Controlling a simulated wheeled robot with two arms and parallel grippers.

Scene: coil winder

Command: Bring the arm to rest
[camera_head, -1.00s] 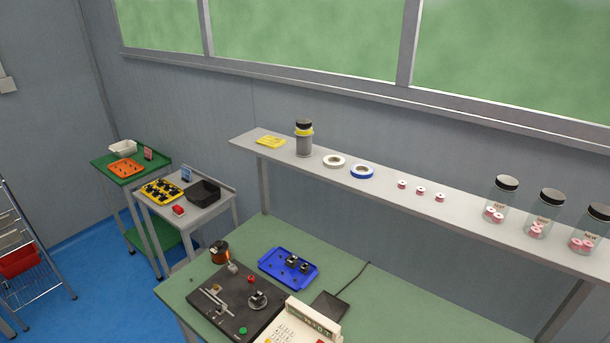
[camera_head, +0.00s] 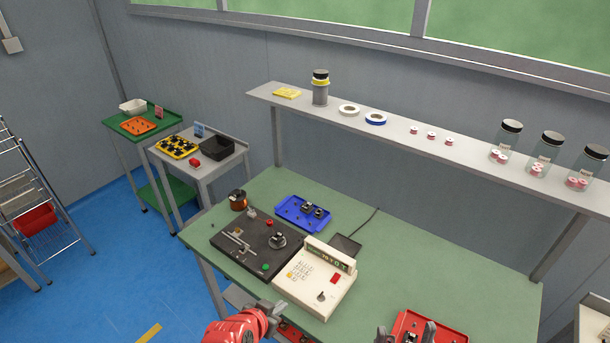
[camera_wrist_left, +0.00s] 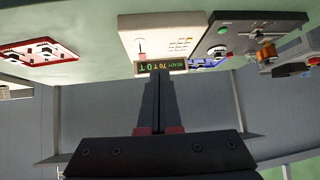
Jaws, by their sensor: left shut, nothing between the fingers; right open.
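My left gripper (camera_head: 272,312) is at the bottom of the head view, on a red arm, just in front of the bench's front edge. In the left wrist view its two dark fingers (camera_wrist_left: 157,105) are pressed together with nothing between them. My right gripper (camera_head: 406,334) shows only in part at the bottom edge of the head view. Its two dark fingertips are apart, in front of or over a red tray (camera_head: 452,337); I cannot tell the height. Most of the right arm is out of view.
The green bench (camera_head: 375,300) carries a white winder controller (camera_head: 300,282), a black winding base (camera_head: 235,250), a copper wire spool (camera_head: 238,200) and a blue tray (camera_head: 290,215). A shelf (camera_head: 390,137) with jars runs behind. Carts stand left; blue floor (camera_head: 120,290) is open there.

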